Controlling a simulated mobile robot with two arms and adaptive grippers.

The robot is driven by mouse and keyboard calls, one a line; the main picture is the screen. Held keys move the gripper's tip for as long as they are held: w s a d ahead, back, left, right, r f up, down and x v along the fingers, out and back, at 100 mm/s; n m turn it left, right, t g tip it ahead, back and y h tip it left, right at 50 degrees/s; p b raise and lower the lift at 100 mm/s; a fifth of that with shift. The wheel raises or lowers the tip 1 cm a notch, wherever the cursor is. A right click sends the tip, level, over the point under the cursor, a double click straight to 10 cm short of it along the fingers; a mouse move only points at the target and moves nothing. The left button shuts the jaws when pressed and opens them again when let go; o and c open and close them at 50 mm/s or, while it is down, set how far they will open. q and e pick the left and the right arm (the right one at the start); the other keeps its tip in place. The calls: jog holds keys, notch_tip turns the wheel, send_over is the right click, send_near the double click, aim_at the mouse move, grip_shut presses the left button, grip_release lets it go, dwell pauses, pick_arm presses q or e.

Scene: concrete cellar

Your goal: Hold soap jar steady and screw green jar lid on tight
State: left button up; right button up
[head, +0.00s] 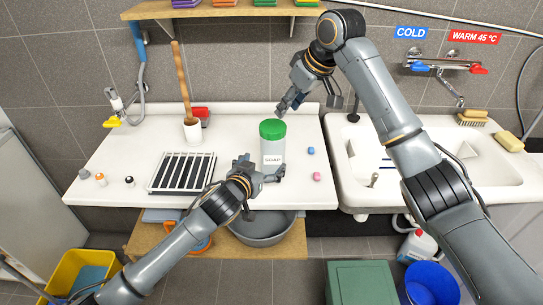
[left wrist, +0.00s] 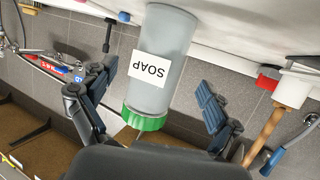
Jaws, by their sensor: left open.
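The soap jar (head: 272,152) is a pale grey cylinder with a white SOAP label, upright on the white counter. Its green lid (head: 272,129) sits on top; I cannot tell how tight it is. In the left wrist view the jar (left wrist: 165,45) appears upside down, with the lid (left wrist: 145,119) toward the bottom. My left gripper (head: 262,170) is open at the front of the jar. In the wrist view its fingers stand on either side of the jar, with gaps visible.
A slatted black rack (head: 182,172) lies left of the jar. Small blue (head: 311,150) and pink (head: 317,176) pieces lie right of the jar. The sink (head: 430,165) is farther right. A grey basin (head: 265,230) is below the counter.

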aim_at(273, 155)
pick_arm(q)
jog(key=x, duration=0.7)
jog(key=shift+s, duration=0.1)
jog(key=c, duration=1.4)
jog(key=shift+o, duration=0.2)
